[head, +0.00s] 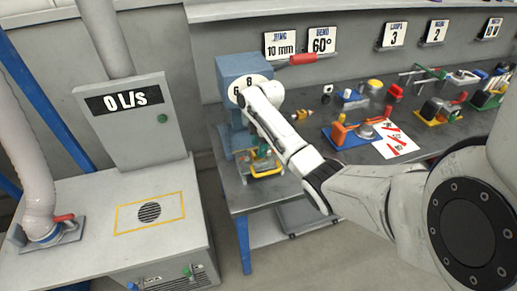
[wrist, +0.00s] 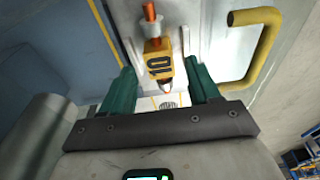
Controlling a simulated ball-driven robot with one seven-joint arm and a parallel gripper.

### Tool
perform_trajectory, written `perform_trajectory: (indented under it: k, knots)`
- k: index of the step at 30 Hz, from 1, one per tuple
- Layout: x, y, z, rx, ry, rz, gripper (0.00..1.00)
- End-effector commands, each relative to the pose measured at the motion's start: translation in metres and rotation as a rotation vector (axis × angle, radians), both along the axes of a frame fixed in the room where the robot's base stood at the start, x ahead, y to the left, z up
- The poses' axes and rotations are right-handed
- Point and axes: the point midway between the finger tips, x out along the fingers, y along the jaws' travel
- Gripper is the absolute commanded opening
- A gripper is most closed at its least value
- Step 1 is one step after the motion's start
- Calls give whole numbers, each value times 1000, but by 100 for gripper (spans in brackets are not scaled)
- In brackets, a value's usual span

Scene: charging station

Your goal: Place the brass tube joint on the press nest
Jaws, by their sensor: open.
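My gripper (wrist: 165,90) is open, its two green fingers apart. In the head view it is low at the front of the blue press (head: 240,78), partly hidden by my own arm. In the wrist view, a yellow block marked 10 (wrist: 158,66) stands between and beyond the fingers, with an orange rod (wrist: 150,12) and pale collar above it. I cannot tell if this is the brass tube joint or part of the press. The press nest is not clearly distinguishable. A small brass-coloured piece (head: 302,115) lies on the bench right of the press; its identity is unclear.
A yellow handle (wrist: 262,40) stands close right of my gripper in the wrist view. The dark bench (head: 330,108) carries a blue-based fixture (head: 345,137), a marked white sheet (head: 396,140) and several tools. A grey cabinet (head: 145,125) stands left, across a floor gap.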

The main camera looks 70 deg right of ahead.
Motion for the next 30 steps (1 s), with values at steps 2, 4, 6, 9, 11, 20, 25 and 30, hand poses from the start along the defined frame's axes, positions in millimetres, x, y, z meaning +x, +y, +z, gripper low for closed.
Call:
perform_trajectory:
  k: [2, 4, 6, 9, 11, 20, 25, 30]
  knots:
    - [-2, -2, 16, -3, -3, -1, 61]
    - [-3, -4, 31, -3, -4, 0, 61]
    - [-5, -5, 45, -3, -3, -1, 61]
    - [-7, -7, 65, -4, -3, 0, 61]
    - [-8, -8, 74, -3, -3, -1, 61]
    - [-12, -10, 101, -1, 0, 0, 61]
    - [-12, -10, 101, -1, 1, -1, 61]
    - [-12, -10, 101, -1, 1, -1, 61]
